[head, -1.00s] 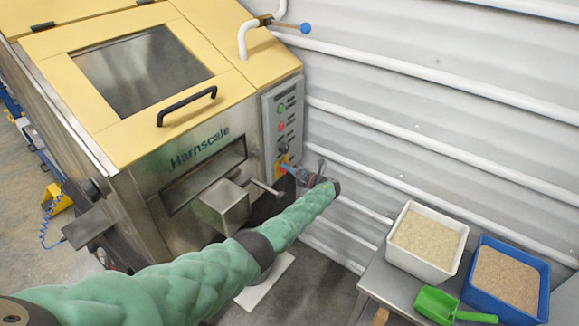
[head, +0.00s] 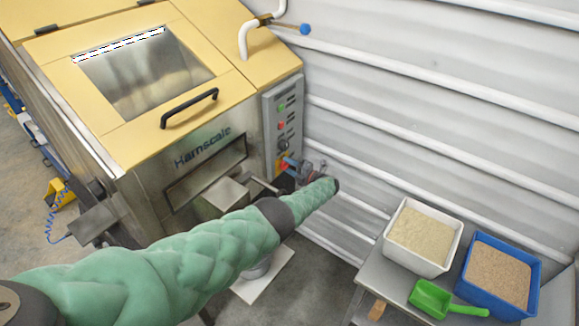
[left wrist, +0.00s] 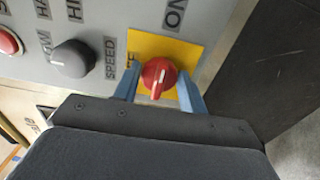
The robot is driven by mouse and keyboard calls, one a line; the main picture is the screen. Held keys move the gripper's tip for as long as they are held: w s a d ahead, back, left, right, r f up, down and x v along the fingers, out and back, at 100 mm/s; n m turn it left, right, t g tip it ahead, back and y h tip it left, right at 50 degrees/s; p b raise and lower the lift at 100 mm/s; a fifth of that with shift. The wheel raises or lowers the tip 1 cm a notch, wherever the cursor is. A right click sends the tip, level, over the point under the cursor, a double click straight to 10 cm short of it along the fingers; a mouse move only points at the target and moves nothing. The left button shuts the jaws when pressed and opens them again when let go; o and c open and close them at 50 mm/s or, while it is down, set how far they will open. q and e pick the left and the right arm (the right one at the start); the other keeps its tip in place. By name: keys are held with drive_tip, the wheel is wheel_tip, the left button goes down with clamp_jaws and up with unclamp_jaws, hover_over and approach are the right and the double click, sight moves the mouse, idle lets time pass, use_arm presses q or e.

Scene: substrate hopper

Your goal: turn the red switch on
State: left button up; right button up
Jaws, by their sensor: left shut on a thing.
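The red switch (left wrist: 158,77) is a round red knob with a white mark on a yellow plate (left wrist: 180,50), low on the machine's grey control panel. In the left wrist view the ON label stands at the plate's upper right, and the label at its left is partly hidden. My left gripper (left wrist: 157,92) has its blue fingers on either side of the knob and is shut on it. In the head view the left gripper (head: 287,163) is at the lower end of the panel, where it mostly hides the switch. My right gripper is not in view.
The Harnscale hopper (head: 120,150) has a lid window with a bright dashed strip (head: 120,45) along its top. A black speed knob (left wrist: 72,58) is beside the switch. A white bin (head: 425,236), blue bin (head: 500,275) and green scoop (head: 435,300) are at the lower right.

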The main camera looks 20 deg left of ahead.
use_arm(q)
drive_tip(key=shift+d, duration=0.1)
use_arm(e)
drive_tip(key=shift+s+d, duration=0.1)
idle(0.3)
use_arm(q)
drive_tip(key=o, duration=1)
drive_tip(key=shift+w, duration=0.1)
drive_tip(key=shift+c, duration=0.2)
drive_tip(key=shift+s+d, duration=0.25)
drive_tip(key=shift+d, duration=0.3)
drive_tip(key=p+v, duration=0.1)
drive_tip(key=v, duration=0.5)
drive_tip(key=shift+d, duration=0.35)
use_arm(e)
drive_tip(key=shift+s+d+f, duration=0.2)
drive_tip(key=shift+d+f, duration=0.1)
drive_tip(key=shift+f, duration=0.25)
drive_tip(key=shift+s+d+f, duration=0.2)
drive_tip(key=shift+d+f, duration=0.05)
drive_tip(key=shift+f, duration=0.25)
